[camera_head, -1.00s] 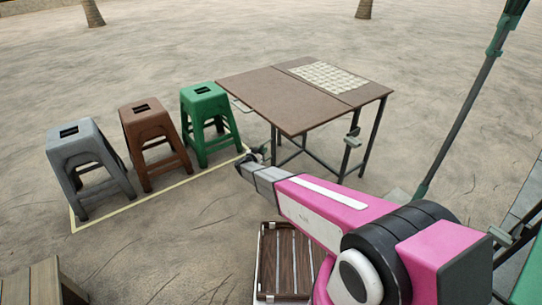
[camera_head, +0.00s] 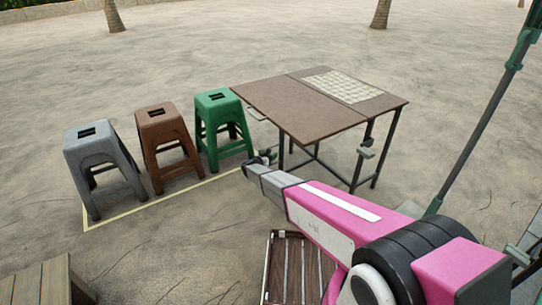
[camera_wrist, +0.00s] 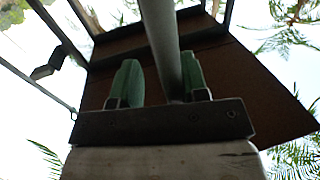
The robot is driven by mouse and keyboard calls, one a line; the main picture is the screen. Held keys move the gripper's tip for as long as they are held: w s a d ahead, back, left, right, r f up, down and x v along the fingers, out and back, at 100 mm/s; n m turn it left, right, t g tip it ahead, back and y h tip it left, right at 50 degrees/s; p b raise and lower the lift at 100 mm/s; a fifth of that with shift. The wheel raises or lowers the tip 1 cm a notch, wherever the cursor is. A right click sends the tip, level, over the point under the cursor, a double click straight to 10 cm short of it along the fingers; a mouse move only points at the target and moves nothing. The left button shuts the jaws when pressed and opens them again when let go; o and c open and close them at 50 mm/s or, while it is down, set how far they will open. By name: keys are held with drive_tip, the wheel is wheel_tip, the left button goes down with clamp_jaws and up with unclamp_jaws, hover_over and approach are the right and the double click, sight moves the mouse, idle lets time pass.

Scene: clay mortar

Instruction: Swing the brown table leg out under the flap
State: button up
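The folding table (camera_head: 385,101) stands right of centre in the head view, its brown flap (camera_head: 300,105) level at the near left. Dark thin legs stand below; one leg (camera_head: 281,150) shows under the flap, close to my gripper (camera_head: 266,157). I see no leg that is clearly brown. In the wrist view the brown underside of the flap (camera_wrist: 245,90) is overhead. My gripper's green fingers (camera_wrist: 159,82) are apart, with a grey bar (camera_wrist: 163,45) running between them in the picture, nearer the right finger. I cannot tell whether they touch it.
Grey (camera_head: 103,165), brown (camera_head: 167,145) and green (camera_head: 222,125) stools stand left inside a yellow floor line. A slatted wooden piece (camera_head: 295,270) lies below my arm. A wooden bench (camera_head: 45,280) is at bottom left, a green pole (camera_head: 480,120) at right.

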drive_tip(key=shift+s, duration=0.1)
drive_tip(key=v, duration=1)
drive_tip(key=shift+s+a, duration=0.2)
drive_tip(key=shift+a, duration=0.1)
